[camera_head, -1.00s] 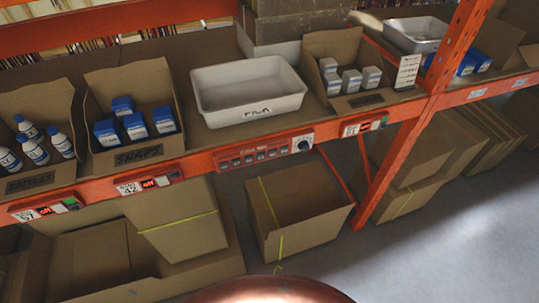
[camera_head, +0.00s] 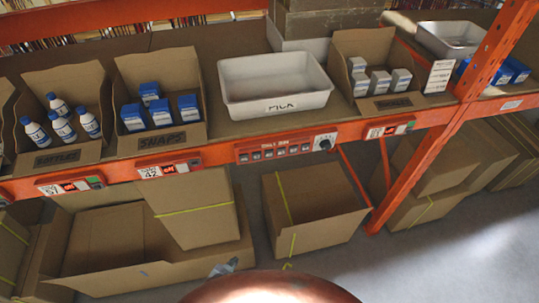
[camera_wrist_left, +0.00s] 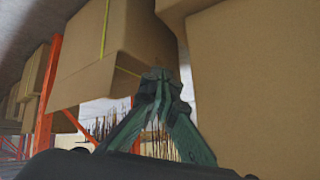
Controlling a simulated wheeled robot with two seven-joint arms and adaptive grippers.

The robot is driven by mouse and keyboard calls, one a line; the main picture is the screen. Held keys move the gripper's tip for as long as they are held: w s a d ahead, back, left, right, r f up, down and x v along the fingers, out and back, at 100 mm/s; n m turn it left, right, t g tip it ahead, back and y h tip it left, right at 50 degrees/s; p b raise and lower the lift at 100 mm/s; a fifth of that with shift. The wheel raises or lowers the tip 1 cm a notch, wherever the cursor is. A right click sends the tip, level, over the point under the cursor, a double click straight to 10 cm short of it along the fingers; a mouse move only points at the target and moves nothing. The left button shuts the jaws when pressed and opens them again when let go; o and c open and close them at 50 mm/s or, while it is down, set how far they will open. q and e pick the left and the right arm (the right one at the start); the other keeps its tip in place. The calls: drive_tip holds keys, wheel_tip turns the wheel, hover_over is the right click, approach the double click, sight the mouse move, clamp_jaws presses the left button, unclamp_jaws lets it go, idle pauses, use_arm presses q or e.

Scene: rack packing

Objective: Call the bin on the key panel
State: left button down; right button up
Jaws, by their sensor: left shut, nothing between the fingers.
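The red key panel (camera_head: 280,150) is on the orange shelf beam, below the white bin. It has a row of small dark keys and a round dial (camera_head: 324,142) at its right end. The white bin (camera_head: 275,109) with a label on its front stands on the shelf above, and it looks empty. The tip of my left gripper (camera_head: 224,267) just shows low in the head view, in front of the cardboard boxes and well below the panel. In the left wrist view the left gripper (camera_wrist_left: 158,78) has its greenish fingers closed together and empty. My right gripper is not in view.
Cartons of white bottles (camera_head: 62,122) and blue boxes (camera_head: 160,112) stand left of the bin; a carton of grey-white boxes (camera_head: 380,82) stands right. Large cardboard boxes (camera_head: 310,205) fill the space under the shelf. An orange upright (camera_head: 440,150) stands right of the panel.

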sight(269, 154)
use_arm(q)
drive_tip(key=w+d+r+m+t+h, duration=0.15)
drive_tip(key=w+d+r, duration=0.25)
drive_tip(key=r, duration=0.5)
drive_tip(key=w+d+r+m+t+h, duration=0.1)
drive_tip(key=w+d+r+t, duration=0.2)
drive_tip(key=r, duration=0.6)
drive_tip(key=w+d+r+m+h, duration=0.1)
drive_tip(key=w+d+r, duration=0.4)
drive_tip(key=r, duration=0.5)
drive_tip(key=s+d+r+m+t+h, duration=0.1)
drive_tip(key=s+d+r+t+h, duration=0.1)
drive_tip(key=r, duration=1.1)
drive_tip(key=s+d+r+m+t+h, duration=0.2)
drive_tip(key=s+d+r, duration=0.1)
drive_tip(key=r, duration=1.1)
drive_tip(key=shift+d+b, duration=0.3)
drive_tip(key=shift+d, duration=0.45)
drive_tip(key=shift+w+a+b, duration=0.1)
drive_tip(key=shift+w+a, duration=0.3)
drive_tip(key=shift+w, duration=1)
drive_tip(key=shift+w+a+b, duration=0.1)
drive_tip(key=shift+w+a, duration=0.25)
drive_tip(key=shift+w, duration=1)
drive_tip(key=shift+w+a+b, duration=0.1)
drive_tip(key=shift+w+a, duration=0.3)
drive_tip(key=shift+w, duration=1)
